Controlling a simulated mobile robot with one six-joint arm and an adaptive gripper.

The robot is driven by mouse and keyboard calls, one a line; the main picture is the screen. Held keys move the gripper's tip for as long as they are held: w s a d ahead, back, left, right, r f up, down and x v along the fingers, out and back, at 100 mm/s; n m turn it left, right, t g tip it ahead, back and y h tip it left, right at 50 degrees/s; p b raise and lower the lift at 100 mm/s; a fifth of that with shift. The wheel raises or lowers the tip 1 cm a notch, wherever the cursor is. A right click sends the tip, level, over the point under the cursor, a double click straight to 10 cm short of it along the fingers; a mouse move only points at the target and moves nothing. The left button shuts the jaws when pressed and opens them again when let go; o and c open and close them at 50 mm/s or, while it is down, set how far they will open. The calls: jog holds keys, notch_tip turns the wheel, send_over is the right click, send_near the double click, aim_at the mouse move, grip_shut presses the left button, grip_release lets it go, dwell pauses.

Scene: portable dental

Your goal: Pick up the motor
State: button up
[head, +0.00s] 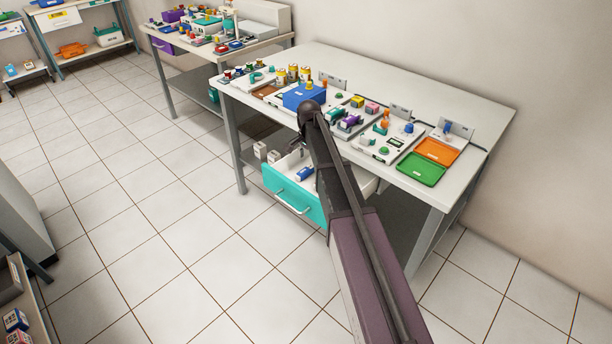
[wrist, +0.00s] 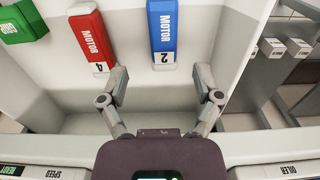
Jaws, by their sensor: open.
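In the wrist view, a blue block marked MOTOR 2 (wrist: 165,30) and a red block marked MOTOR 4 (wrist: 92,40) lie inside a white drawer. A green block (wrist: 20,22) is cut off at the upper left edge; its label is only partly seen. My gripper (wrist: 161,76) is open and empty. Its right finger is beside the blue block's near end, and its left finger is by the red block's near end. In the head view, the pulled-out drawer with a teal front (head: 292,198) shows a blue block (head: 304,174); my arm hides part of the drawer and the gripper.
The drawer hangs under a workbench (head: 490,100) crowded with small parts, a blue box (head: 304,97), an orange tray (head: 437,151) and a green tray (head: 421,169). Drawer walls enclose the blocks. White blocks (head: 261,150) sit left of the drawer. Tiled floor (head: 150,220) is clear at left.

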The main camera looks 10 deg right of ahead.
aim_at(307, 168)
jog(key=shift+f, duration=0.1)
dwell(0.3)
jog(key=f+b, duration=0.3)
jog(key=shift+w+a+f, duration=0.15)
jog(key=shift+a, duration=0.05)
jog(key=shift+f+b, duration=0.9)
jog(key=shift+b, duration=0.2)
jog(key=shift+c, duration=0.2)
grip_shut()
